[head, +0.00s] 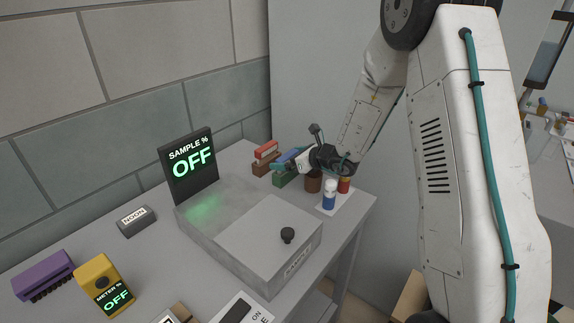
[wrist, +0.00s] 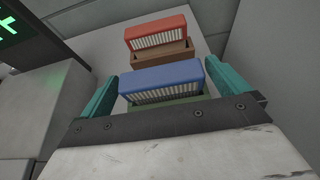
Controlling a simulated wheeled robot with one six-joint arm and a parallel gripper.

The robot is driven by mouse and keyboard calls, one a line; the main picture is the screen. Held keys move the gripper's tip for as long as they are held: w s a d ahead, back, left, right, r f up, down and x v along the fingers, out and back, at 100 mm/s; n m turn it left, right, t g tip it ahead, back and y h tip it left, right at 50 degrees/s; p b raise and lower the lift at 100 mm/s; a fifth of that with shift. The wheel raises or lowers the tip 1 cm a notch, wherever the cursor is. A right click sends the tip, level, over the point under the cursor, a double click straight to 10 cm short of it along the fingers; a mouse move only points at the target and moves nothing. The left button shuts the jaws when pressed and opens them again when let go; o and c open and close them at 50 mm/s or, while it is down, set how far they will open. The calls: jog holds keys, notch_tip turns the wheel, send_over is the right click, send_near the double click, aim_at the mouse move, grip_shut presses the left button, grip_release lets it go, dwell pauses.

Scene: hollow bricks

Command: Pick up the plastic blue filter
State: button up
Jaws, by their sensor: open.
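The blue filter (wrist: 160,78), a blue block with a pale ribbed front, sits on a green holder (wrist: 172,103) in the wrist view. It also shows in the head view (head: 287,156), partly hidden by my gripper. My gripper (wrist: 160,70) is open, with one teal finger on the left and one on the right of the blue filter. In the head view my gripper (head: 300,161) is at the filter, at the back of the table. I cannot tell whether the fingers touch it.
A red filter (wrist: 156,33) on a brown holder (wrist: 163,54) stands just behind. A grey sample box (head: 215,222) with a dark "OFF" display (head: 188,166) stands to the left. Brown, red and blue-and-white containers (head: 329,196) stand close on the right. A wall borders the back.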

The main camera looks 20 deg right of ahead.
jog(key=shift+w+a+f, duration=0.25)
jog(key=shift+w+a, duration=0.1)
jog(key=shift+w, duration=0.2)
jog(key=c, duration=0.8)
jog(key=shift+c, duration=0.2)
jog(key=shift+r, duration=0.15)
